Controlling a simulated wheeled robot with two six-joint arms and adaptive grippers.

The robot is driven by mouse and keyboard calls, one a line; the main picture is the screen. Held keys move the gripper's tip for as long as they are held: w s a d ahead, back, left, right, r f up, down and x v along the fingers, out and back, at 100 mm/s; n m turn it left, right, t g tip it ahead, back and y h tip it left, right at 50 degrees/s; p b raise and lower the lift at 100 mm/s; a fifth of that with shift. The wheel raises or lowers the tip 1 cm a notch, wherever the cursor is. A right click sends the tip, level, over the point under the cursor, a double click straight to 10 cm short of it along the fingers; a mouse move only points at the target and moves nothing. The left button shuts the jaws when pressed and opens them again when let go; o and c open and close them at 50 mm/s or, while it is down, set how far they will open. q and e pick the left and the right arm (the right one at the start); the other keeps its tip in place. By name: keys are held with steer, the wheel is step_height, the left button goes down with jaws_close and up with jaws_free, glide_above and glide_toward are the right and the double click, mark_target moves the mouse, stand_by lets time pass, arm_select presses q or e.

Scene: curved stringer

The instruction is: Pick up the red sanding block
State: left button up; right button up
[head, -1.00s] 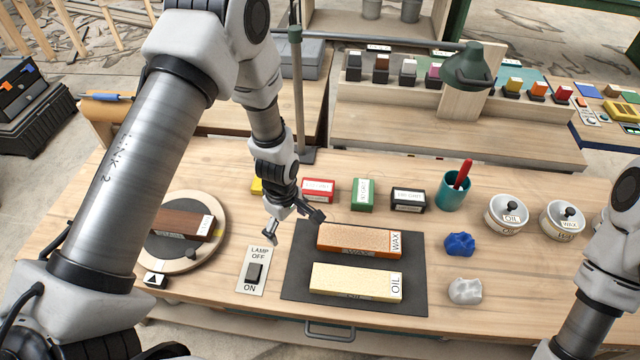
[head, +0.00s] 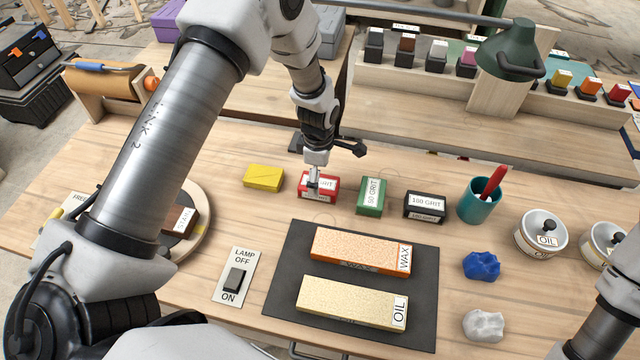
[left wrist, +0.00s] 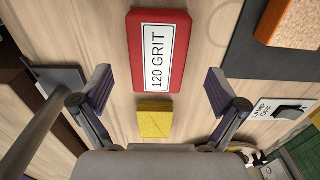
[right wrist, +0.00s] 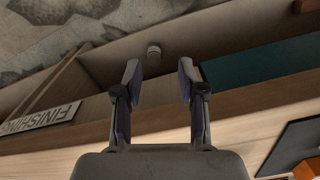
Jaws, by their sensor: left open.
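The red sanding block (head: 329,194), labelled 120 GRIT, lies on the workbench between the yellow block and the green block. My left gripper (head: 315,180) is over it in the head view and partly hides it. In the left wrist view the red block (left wrist: 160,50) lies ahead of my open left gripper (left wrist: 158,82). The fingers are spread to either side, wider than the block, with nothing between them. My right gripper (right wrist: 159,72) is open and empty in the right wrist view, away from the red block.
A yellow block (head: 263,178) is left of the red one; a green block (head: 370,196) and a black block (head: 425,206) are to its right. In front, a dark mat (head: 285,285) bears the WAX and OIL stones. A lamp switch (head: 234,280) is at front left.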

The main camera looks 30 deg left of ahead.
arm_select(q)
steer(key=f, duration=0.3)
steer(key=shift+w+f+p, duration=0.2)
steer(key=shift+f+p, duration=0.1)
steer(key=shift+p, duration=0.05)
steer(key=shift+s, duration=0.1)
steer(key=c, duration=1.3)
steer(key=shift+c, duration=0.2)
steer(key=shift+r, duration=0.45)
step_height(320, 180, up, 9)
steer(key=shift+r+b, duration=0.1)
steer(key=shift+b, duration=1.15)
steer(key=o, duration=0.5)
steer(key=shift+c, duration=1.4)
